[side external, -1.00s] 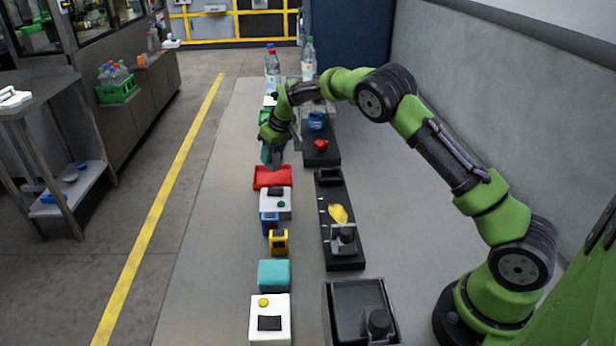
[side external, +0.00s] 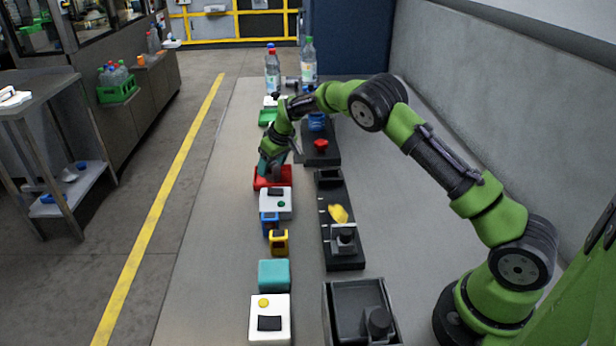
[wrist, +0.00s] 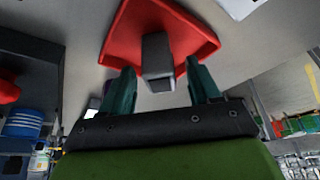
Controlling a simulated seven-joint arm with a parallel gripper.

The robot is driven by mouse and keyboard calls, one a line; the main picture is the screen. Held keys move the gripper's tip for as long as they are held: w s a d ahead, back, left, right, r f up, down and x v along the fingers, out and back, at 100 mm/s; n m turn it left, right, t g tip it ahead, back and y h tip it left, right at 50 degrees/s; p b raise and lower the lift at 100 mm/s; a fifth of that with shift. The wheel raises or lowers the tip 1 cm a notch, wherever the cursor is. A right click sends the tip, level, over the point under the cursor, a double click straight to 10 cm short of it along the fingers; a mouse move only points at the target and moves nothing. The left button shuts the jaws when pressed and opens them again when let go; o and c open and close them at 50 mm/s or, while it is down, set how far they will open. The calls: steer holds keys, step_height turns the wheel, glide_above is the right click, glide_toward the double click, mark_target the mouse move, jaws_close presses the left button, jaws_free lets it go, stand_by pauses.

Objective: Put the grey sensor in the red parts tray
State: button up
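The red parts tray (side external: 260,184) lies on the bench below my gripper, and it fills the top middle of the wrist view (wrist: 190,32). The grey sensor (wrist: 157,58) is a small upright block seen against the tray's red floor, between my two teal fingertips. My gripper (wrist: 160,88) is open, with a visible gap between each finger and the sensor. In the side view my gripper (side external: 270,170) is low at the tray, and the sensor cannot be made out clearly there. Contact between the sensor's base and the tray floor is hidden.
A white box with a green button (side external: 281,204) stands just in front of the tray. Blue (side external: 269,223) and yellow (side external: 279,242) blocks and a teal block (side external: 273,275) follow nearer. A black fixture strip (side external: 342,240) lies to the right. Bottles (side external: 308,60) stand at the back.

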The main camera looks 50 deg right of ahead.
steer(key=shift+r, duration=0.1)
steer(key=s+a+r+m+t+y, duration=0.1)
steer(key=s+r, duration=0.5)
steer(key=r, duration=0.4)
steer(key=s+a+r+m, duration=0.1)
steer(key=s+a+r, duration=0.1)
steer(key=s+r, duration=0.55)
steer(key=s+a+r, duration=0.1)
steer(key=s+a, duration=0.1)
steer(key=s, duration=0.6)
steer(key=s+a+r+m+t, duration=0.1)
steer(key=s+a, duration=0.2)
steer(key=s, duration=0.6)
steer(key=s+a+r+m+y, duration=0.1)
steer(key=s+a, duration=0.2)
steer(key=s, duration=0.5)
steer(key=shift+s+a+r+t, duration=0.2)
steer(key=shift+s+r+t, duration=0.1)
steer(key=shift+r+t, duration=0.1)
